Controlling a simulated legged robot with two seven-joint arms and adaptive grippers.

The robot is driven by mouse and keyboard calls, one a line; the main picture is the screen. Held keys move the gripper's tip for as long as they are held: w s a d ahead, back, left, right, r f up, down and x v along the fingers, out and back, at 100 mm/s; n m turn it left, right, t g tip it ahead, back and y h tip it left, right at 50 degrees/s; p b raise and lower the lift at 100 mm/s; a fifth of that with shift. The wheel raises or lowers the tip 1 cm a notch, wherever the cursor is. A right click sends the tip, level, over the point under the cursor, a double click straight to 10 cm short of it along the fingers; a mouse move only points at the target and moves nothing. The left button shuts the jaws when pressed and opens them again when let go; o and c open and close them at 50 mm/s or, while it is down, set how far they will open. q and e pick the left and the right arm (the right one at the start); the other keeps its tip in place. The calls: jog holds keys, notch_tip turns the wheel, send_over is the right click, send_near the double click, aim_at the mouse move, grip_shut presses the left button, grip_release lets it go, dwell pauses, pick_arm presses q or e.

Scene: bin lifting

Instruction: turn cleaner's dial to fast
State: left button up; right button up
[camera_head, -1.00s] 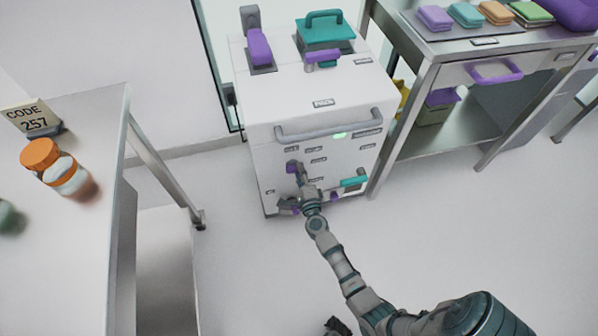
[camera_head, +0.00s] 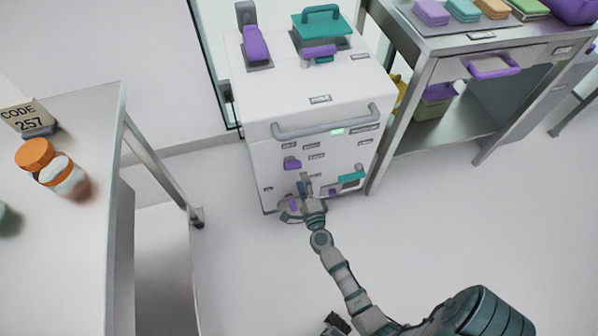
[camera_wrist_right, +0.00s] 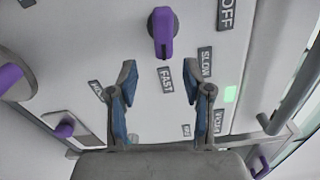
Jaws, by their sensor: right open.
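The cleaner (camera_head: 318,100) is a white cabinet with a grey bar handle across its front. Its purple dial (camera_head: 292,163) is on the front panel. In the right wrist view the dial (camera_wrist_right: 162,35) has its long grip pointing down the picture, toward the FAST label (camera_wrist_right: 166,79). The SLOW label (camera_wrist_right: 206,62) and OFF label (camera_wrist_right: 226,14) lie to its right. My right gripper (camera_head: 304,186) is just below the dial in the head view. In the wrist view its open fingers (camera_wrist_right: 167,85) are apart, empty and clear of the dial.
A teal handle (camera_head: 352,177) is on the panel right of my gripper. A green light (camera_wrist_right: 230,94) is lit. A metal table (camera_head: 470,50) stands right of the cleaner, another table (camera_head: 60,250) at left. Open floor lies in front.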

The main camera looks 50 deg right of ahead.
jog(key=v, duration=0.6)
jog(key=shift+s, duration=0.15)
